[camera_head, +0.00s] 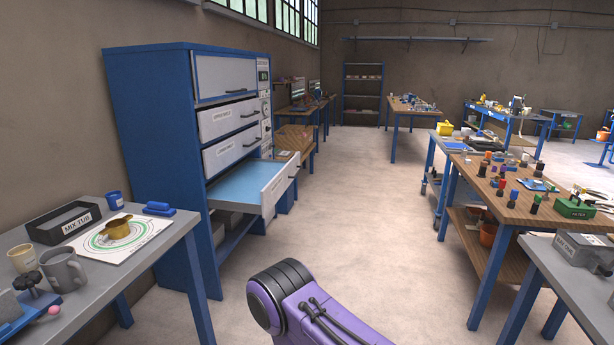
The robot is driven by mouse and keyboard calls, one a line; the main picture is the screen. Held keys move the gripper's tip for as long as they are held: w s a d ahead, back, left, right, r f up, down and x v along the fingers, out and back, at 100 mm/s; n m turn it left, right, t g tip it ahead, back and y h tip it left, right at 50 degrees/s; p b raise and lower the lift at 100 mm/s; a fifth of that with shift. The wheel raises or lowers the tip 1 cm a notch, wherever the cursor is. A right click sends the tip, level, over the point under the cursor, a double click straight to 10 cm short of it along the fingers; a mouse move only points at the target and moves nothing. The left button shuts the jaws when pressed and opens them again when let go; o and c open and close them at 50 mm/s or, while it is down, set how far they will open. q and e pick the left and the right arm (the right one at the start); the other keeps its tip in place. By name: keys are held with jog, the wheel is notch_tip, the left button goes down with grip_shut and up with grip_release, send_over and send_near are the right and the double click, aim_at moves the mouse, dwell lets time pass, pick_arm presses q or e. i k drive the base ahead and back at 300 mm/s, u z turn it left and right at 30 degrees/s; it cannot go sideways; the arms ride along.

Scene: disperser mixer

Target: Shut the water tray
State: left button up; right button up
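A tall blue cabinet (160,130) stands at the left against the wall. Its lowest drawer, a wide shallow tray (243,187) with a light blue inside, is pulled out to the right. I take it to be the water tray. The tray has a white front with a small label and a dark handle. The two labelled drawers above it, the upper drawer (228,118) and the lower drawer (232,149), look closed. A purple link of my own arm shows at the bottom middle, apart from the tray. Neither of my grippers is in view.
A grey table (140,252) at the near left holds a black box (62,222), mugs and a round-target sheet. Wooden-topped tables (545,218) with many small items line the right. The floor (345,190) between is clear.

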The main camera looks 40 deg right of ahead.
aim_at(255, 186)
jog(key=z, duration=0.7)
jog(key=i, duration=0.95)
jog(key=z, duration=0.7)
jog(key=i, duration=1.1)
jog(key=u, duration=0.4)
jog(key=i, duration=0.65)
jog(key=u, duration=0.2)
